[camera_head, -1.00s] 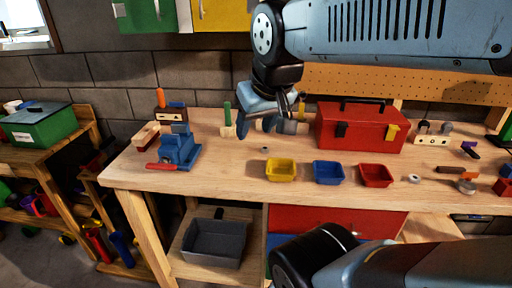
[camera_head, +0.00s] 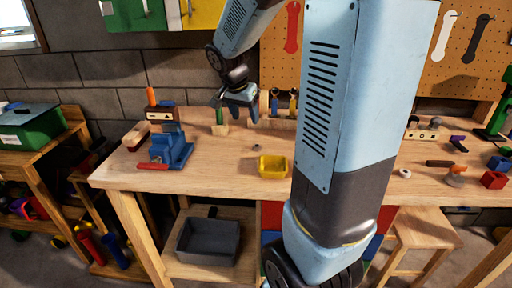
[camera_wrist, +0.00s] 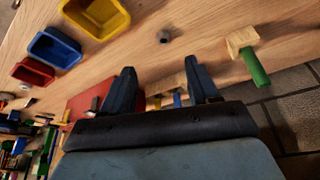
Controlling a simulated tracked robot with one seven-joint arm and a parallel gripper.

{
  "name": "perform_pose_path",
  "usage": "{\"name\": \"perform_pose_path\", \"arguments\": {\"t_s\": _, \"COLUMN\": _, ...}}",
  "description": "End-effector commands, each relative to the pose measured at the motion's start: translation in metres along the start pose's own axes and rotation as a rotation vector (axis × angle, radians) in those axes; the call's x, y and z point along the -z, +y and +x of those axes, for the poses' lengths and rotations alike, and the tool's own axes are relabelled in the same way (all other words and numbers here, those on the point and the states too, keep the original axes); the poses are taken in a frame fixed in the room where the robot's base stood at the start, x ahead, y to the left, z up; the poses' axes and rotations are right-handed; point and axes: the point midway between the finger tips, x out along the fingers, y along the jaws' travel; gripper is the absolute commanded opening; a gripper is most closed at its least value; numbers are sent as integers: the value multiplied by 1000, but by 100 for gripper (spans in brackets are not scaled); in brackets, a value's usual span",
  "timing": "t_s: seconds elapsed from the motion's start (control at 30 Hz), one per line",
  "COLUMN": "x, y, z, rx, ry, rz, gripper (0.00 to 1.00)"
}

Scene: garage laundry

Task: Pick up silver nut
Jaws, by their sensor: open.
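The silver nut (camera_head: 256,147) is a small grey ring lying on the wooden workbench (camera_head: 230,180), just behind the yellow bin. In the wrist view the nut (camera_wrist: 164,37) lies beyond my fingertips, roughly in line with the gap between them. My gripper (camera_head: 237,110) hangs above the back of the bench, farther back than the nut and apart from it. In the wrist view my gripper (camera_wrist: 160,66) shows two dark fingers spread wide with nothing held between them.
The yellow bin (camera_head: 273,167) stands close in front of the nut. A green-handled mallet (camera_head: 219,121) stands near my gripper. A blue vise (camera_head: 171,150) is at the bench's left. My arm hides the bench's middle; the wrist view shows blue (camera_wrist: 54,49) and red (camera_wrist: 34,72) bins.

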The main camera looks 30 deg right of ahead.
Motion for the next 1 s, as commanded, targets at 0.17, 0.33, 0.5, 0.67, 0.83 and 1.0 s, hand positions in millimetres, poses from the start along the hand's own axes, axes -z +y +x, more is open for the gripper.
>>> {"name": "perform_pose_path", "arguments": {"t_s": 0.17, "x": 15, "y": -10, "z": 29, "rx": -44, "ry": 11, "rz": 94, "gripper": 60}}
{"name": "perform_pose_path", "arguments": {"t_s": 0.33, "x": 20, "y": -13, "z": 42, "rx": -58, "ry": 18, "rz": 130, "gripper": 60}}
{"name": "perform_pose_path", "arguments": {"t_s": 0.5, "x": 20, "y": -11, "z": 65, "rx": -60, "ry": 16, "rz": 134, "gripper": 60}}
{"name": "perform_pose_path", "arguments": {"t_s": 0.67, "x": 20, "y": -9, "z": 94, "rx": -61, "ry": 16, "rz": 133, "gripper": 60}}
{"name": "perform_pose_path", "arguments": {"t_s": 0.83, "x": 21, "y": -8, "z": 116, "rx": -59, "ry": 17, "rz": 132, "gripper": 60}}
{"name": "perform_pose_path", "arguments": {"t_s": 1.0, "x": 21, "y": -8, "z": 125, "rx": -58, "ry": 18, "rz": 132, "gripper": 60}}
